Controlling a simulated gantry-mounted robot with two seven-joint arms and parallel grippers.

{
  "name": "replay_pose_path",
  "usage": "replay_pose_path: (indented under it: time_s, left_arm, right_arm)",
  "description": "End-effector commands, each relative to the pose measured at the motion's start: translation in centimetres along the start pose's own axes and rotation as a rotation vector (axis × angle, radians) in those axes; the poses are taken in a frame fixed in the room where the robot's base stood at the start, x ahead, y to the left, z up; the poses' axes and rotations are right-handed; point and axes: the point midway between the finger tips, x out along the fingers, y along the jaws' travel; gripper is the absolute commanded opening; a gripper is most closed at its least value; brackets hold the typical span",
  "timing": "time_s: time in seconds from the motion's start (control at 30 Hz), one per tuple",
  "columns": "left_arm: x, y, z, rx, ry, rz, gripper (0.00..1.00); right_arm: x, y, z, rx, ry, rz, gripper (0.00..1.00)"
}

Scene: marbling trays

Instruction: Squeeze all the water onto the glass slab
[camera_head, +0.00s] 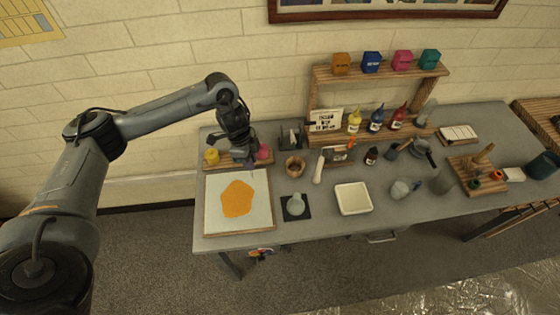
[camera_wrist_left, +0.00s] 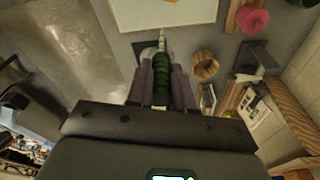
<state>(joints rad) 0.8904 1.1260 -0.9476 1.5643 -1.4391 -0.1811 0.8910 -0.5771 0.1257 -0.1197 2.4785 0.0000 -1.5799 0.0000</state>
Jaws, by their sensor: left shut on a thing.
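The pale glass slab (camera_head: 262,220) lies at the left end of the table with a large orange patch (camera_head: 237,198) on it. My left gripper (camera_head: 250,163) hangs above the slab's back edge. In the left wrist view its fingers (camera_wrist_left: 162,88) are shut on a dark green ribbed dropper bulb (camera_wrist_left: 162,72). A narrow pale tip (camera_wrist_left: 162,42) extends from the bulb toward the slab (camera_wrist_left: 190,12). The head view does not show the dropper clearly, nor whether its tip touches anything. I cannot see any water in the dropper. My right gripper is not in view.
A small round flask (camera_head: 296,206) on a dark mat and a white tray (camera_head: 353,198) stand right of the slab. A wooden ring-shaped bowl (camera_head: 294,166), a pink item (camera_head: 264,153) and a yellow item (camera_head: 212,156) stand behind. A wooden bottle rack (camera_head: 330,137) is farther right.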

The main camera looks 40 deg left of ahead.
Motion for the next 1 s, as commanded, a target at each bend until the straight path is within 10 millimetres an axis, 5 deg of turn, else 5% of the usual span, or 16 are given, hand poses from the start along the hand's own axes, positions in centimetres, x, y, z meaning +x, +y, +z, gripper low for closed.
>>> replay_pose_path:
  time_s: [0.1,0.3,1.0]
  left_arm:
    - [2.2,0.5,4.3,-0.042,-0.007,-0.005,0.14]
    - [4.1,1.5,7.4,-0.064,-0.003,-0.009,0.14]
    - [7.8,2.1,8.4,-0.066,0.001,-0.01,0.14]
  right_arm:
    - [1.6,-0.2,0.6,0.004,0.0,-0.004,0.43]
    - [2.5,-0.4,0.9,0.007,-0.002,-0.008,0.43]
    - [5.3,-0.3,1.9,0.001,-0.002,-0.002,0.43]
